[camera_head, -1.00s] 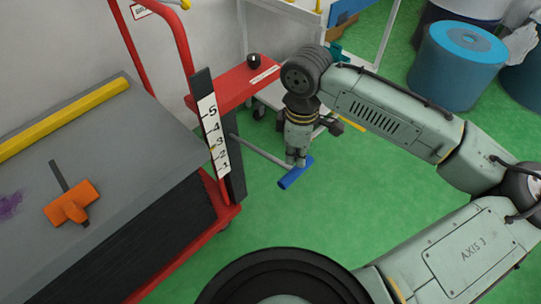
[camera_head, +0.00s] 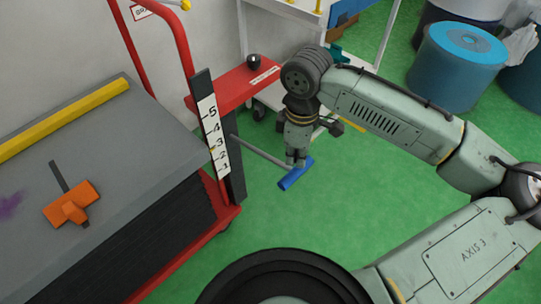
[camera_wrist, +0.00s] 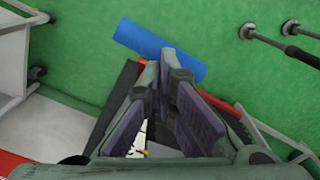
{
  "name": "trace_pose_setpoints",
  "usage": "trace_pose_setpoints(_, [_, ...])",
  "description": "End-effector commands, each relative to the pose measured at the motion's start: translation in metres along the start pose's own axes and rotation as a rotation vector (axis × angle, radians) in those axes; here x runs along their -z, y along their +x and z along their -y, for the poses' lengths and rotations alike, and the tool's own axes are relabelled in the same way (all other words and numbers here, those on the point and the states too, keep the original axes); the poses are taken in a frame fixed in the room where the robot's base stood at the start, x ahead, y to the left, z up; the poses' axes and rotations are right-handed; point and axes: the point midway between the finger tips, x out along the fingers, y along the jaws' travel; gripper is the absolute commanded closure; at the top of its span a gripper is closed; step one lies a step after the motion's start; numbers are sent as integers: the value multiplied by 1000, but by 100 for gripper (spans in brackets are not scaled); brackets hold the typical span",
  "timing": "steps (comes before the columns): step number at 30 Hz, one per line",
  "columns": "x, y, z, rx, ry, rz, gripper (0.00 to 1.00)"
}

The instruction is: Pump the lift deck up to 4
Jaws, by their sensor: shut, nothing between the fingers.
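The lift cart has a grey deck (camera_head: 135,120) above black bellows (camera_head: 150,245). A scale plate (camera_head: 213,137) numbered 1 to 5 stands at the deck's corner. A small yellow mark lies at the scale's left edge, near 3; the exact reading is hard to tell. A grey lever ends in a blue crossbar (camera_head: 293,177), low over the floor; the crossbar also shows in the wrist view (camera_wrist: 150,45). My gripper (camera_head: 297,163) is shut and empty, pointing down at the crossbar. Its fingertips are at or just above the bar; contact cannot be told.
An orange tool (camera_head: 72,205) and a yellow strip (camera_head: 65,120) lie on the deck. A red ledge (camera_head: 235,82) with a black knob (camera_head: 254,60) is behind the scale. Blue drums (camera_head: 455,65) stand at back right. Green floor (camera_head: 370,200) is clear around the crossbar.

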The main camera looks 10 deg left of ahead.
Motion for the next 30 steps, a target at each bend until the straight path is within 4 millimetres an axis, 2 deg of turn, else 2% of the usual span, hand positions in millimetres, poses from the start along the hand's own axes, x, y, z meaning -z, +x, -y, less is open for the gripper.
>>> trace_pose_setpoints(30, [4, 69, -2, 1, 0, -1, 100])
